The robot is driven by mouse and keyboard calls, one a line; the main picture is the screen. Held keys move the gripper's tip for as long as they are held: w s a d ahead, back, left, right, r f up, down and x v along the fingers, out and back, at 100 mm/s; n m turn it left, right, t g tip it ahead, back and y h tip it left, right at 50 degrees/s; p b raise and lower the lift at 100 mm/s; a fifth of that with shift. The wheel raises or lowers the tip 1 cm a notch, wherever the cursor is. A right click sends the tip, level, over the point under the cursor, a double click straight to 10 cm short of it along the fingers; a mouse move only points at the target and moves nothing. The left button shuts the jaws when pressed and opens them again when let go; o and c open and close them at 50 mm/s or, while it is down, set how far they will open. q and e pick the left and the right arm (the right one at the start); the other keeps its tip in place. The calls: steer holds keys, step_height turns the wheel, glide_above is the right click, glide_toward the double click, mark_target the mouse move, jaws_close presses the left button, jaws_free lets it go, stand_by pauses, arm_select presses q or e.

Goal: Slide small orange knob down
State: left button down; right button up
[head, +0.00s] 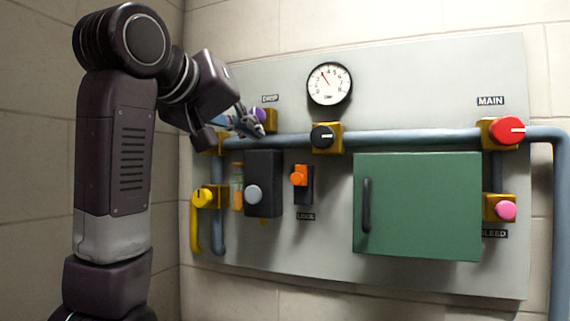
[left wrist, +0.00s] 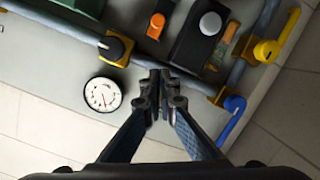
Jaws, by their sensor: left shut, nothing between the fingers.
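The small orange knob (head: 299,177) sits on the upper part of a short black upright slide plate (head: 305,197) on the grey panel. In the left wrist view the orange knob (left wrist: 156,26) shows near the top edge, beyond the fingertips and apart from them. My left gripper (head: 258,128) is in front of the panel near the DRIP label, up and left of the orange knob. In the left wrist view its fingers (left wrist: 160,80) are together with nothing between them. My right gripper is in neither view.
A black box with a grey knob (head: 254,194) stands left of the slide. A green door (head: 418,207) juts out to its right. A blue-grey pipe (head: 385,137) with a black knob (head: 322,136) runs above. A blue handle (left wrist: 231,116) is close to my left fingers.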

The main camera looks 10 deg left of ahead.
arm_select(q)
steer(key=p, duration=0.6)
glide_toward(295, 171)
steer(key=w+r, duration=0.3)
steer(key=w, duration=0.1)
steer(key=shift+w+d+f+p, duration=0.1)
steer(key=shift+d+f+p, duration=0.15)
steer(key=shift+f, duration=0.35)
steer(key=shift+d+f+p, duration=0.2)
steer(key=shift+f, duration=0.45)
steer(key=shift+w+d+f+p, duration=0.1)
steer(key=shift+d+f+p, duration=0.15)
steer(key=shift+f, duration=0.35)
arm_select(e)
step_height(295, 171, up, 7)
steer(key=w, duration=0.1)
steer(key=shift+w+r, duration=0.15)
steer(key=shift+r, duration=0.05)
arm_select(q)
steer(key=shift+f, duration=0.15)
step_height(295, 171, down, 4)
steer(key=b, duration=0.3)
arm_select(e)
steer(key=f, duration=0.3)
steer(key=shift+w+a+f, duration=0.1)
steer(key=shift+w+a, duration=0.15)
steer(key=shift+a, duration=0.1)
